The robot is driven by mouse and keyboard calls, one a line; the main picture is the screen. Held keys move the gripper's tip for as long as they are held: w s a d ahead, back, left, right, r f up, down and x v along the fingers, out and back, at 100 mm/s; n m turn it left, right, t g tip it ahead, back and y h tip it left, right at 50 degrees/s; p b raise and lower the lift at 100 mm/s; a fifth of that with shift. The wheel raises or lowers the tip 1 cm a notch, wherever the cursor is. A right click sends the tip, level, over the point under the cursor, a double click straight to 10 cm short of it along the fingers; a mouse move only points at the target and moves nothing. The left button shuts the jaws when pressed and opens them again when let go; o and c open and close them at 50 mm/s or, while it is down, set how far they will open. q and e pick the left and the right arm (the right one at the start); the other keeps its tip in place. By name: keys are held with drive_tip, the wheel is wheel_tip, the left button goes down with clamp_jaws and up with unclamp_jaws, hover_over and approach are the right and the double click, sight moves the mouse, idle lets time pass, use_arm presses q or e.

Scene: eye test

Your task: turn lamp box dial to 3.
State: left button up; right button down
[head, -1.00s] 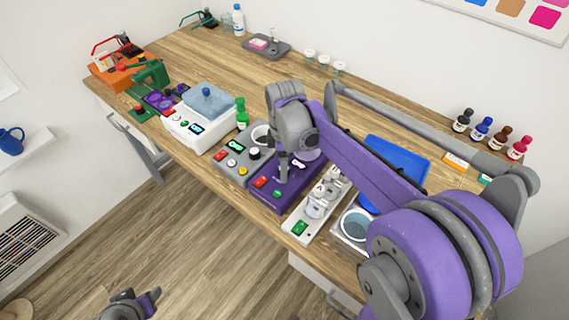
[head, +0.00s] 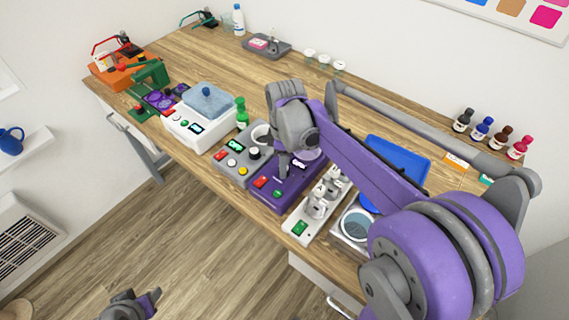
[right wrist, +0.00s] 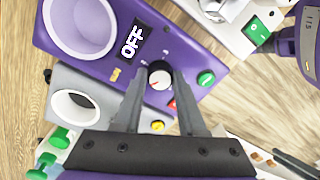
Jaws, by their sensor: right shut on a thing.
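The purple lamp box (head: 262,193) stands near the front edge of the bench. In the right wrist view the purple box (right wrist: 110,62) has a display (right wrist: 132,41) reading OFF. Its dial (right wrist: 160,74) has a black rim, a white top and a small red mark; the scale marks are too small to read surely. My right gripper (right wrist: 155,82) is shut on the dial from above, a finger at each side. It also shows in the head view (head: 284,174), hiding the dial there. My left gripper (head: 150,298) hangs over the floor at the bottom left, its jaws unclear.
A red button (head: 261,182) and a green button (head: 278,194) sit on the purple box. A grey box (head: 229,164) stands close on its left, and a pale unit with grey knobs (head: 299,228) close on its right. A blue tray (head: 416,158) lies behind my right arm.

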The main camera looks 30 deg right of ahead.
drive_tip(key=m, duration=0.7)
drive_tip(key=shift+b, duration=0.3)
drive_tip(key=m, duration=0.6)
drive_tip(key=shift+s+t, duration=0.1)
drive_tip(key=shift+t, duration=0.2)
drive_tip(key=m, duration=0.7)
drive_tip(key=shift+a+m+b, duration=0.1)
drive_tip(key=shift+m+b, duration=0.2)
drive_tip(key=shift+b, duration=0.05)
drive_tip(key=m, duration=0.5)
drive_tip(key=shift+m, duration=0.7)
drive_tip(key=shift+c, duration=2.4)
unclamp_jaws()
wheel_tip(320, 180, up, 11)
